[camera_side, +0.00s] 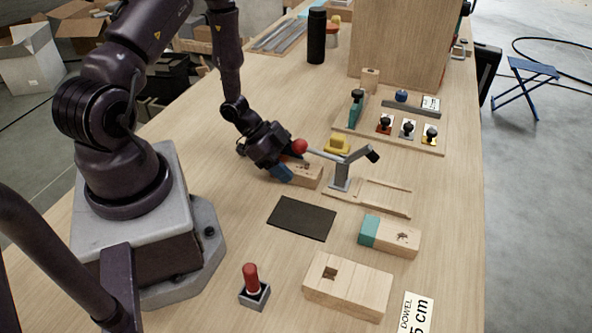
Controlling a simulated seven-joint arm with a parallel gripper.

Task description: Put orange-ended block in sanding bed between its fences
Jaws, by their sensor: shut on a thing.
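My gripper (285,166) is shut on a pale wooden block (307,174), low over the table near its middle. A blue patch shows at the block's left end; I cannot tell if it is the block's end or a finger. No orange end is visible, and the fingers hide part of the block. A flat wooden bed with thin raised fences (384,207) lies to the right, with no block between them. A grey post with a lever (340,178) stands at its left end. The lever's red ball (299,146) is close to my gripper.
A teal-ended wooden block (389,236) lies in front of the bed. A dark mat (301,218), a wooden block with a square hole (347,287) and a red-handled tool (252,285) are nearer. A yellow piece (337,142) and a rack of knobs (397,125) are behind.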

